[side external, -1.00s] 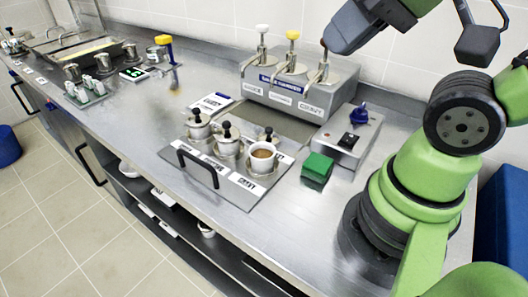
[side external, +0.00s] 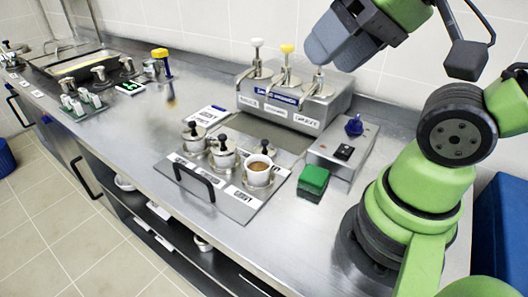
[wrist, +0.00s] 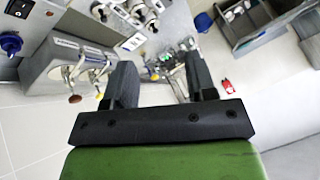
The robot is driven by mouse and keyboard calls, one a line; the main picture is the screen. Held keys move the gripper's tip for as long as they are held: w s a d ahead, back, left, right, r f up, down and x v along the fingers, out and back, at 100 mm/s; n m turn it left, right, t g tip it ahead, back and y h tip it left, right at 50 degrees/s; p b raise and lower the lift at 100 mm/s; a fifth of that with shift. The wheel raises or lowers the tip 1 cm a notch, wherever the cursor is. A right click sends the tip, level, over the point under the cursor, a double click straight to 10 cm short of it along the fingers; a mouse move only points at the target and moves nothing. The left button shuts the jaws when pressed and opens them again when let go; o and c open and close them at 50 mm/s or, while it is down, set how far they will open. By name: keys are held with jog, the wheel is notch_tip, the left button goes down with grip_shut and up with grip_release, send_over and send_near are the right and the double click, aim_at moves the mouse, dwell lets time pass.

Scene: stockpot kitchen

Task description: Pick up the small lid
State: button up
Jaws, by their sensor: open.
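On a metal tray (side external: 238,206) with a black handle, two small metal pots carry lids with black knobs: the left lid (side external: 193,132) and the middle lid (side external: 223,147). A third pot, the open cup (side external: 258,174), shows brown liquid and has no lid on it. I cannot tell which lid is the small one.
The pump dispenser (side external: 285,100) stands behind the tray. A green block (side external: 313,181) and a box with a blue knob (side external: 354,126) stand to its right. A yellow-topped tool (side external: 161,54) and sunken pans (side external: 75,62) are farther left. The counter left of the tray is mostly clear.

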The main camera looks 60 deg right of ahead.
jog(key=w+d+f+g+h, duration=0.1)
jog(key=w+d, duration=0.2)
jog(key=w, duration=0.3)
jog(key=n+g+h, duration=0.1)
jog(key=n+g, duration=0.1)
jog(key=g, duration=0.3)
send_over(265, 141)
jog(key=f, duration=1.5)
jog(key=s+f, duration=0.1)
jog(key=f, duration=0.7)
jog(key=shift+a, duration=0.15)
jog(key=shift+w+d+f, duration=0.1)
jog(key=shift+w+f, duration=0.1)
jog(key=shift+f, duration=0.75)
jog(key=shift+w+d+f, duration=0.1)
jog(key=shift+w+f, duration=0.05)
jog(key=shift+f, duration=0.85)
jog(key=shift+w+f, duration=0.2)
jog(key=shift+f, duration=0.75)
grip_shut()
